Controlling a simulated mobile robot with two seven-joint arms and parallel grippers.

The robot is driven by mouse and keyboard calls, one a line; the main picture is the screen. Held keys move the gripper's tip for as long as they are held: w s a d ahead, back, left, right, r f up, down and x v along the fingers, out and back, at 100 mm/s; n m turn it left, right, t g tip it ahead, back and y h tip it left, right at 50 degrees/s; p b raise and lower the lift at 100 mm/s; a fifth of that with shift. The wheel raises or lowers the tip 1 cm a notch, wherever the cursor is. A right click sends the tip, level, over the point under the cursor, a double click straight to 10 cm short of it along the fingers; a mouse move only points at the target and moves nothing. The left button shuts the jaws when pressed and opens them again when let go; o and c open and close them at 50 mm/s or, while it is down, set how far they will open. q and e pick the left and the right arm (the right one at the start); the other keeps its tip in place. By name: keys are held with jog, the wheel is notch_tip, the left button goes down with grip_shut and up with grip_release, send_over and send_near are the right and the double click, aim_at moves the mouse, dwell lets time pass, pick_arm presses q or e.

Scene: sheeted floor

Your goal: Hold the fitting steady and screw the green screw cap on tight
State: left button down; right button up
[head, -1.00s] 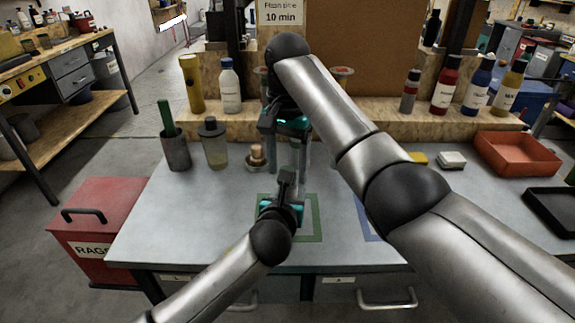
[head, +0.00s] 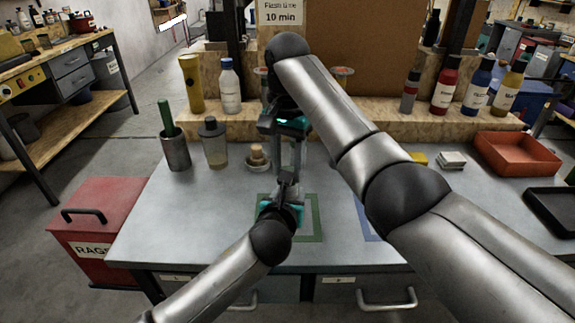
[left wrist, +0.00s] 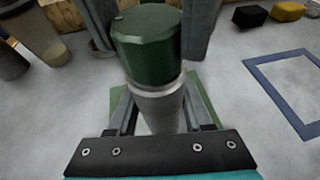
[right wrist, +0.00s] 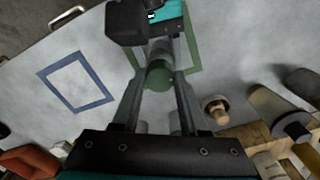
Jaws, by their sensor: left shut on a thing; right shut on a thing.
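The green screw cap (left wrist: 147,40) sits on top of the upright pale grey fitting (left wrist: 158,108) in the left wrist view. My left gripper (head: 288,184) comes in low from the front, its fingers shut around the fitting's body below the cap. My right gripper (head: 289,160) reaches down from above and is shut on the cap, a finger on each side. The cap also shows between the right fingertips in the right wrist view (right wrist: 159,75). In the head view the grippers largely hide cap and fitting. How tight the cap is cannot be told.
The fitting stands over a green outlined square (head: 318,222) on the grey bench. A small dish with a wooden-handled piece (head: 257,157), a lidded jar (head: 214,145) and a dark cup (head: 176,150) stand left.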

grip_shut()
jog(key=m, duration=1.4)
jog(key=shift+m, duration=0.4)
jog(key=m, duration=0.4)
jog(key=shift+m, duration=0.4)
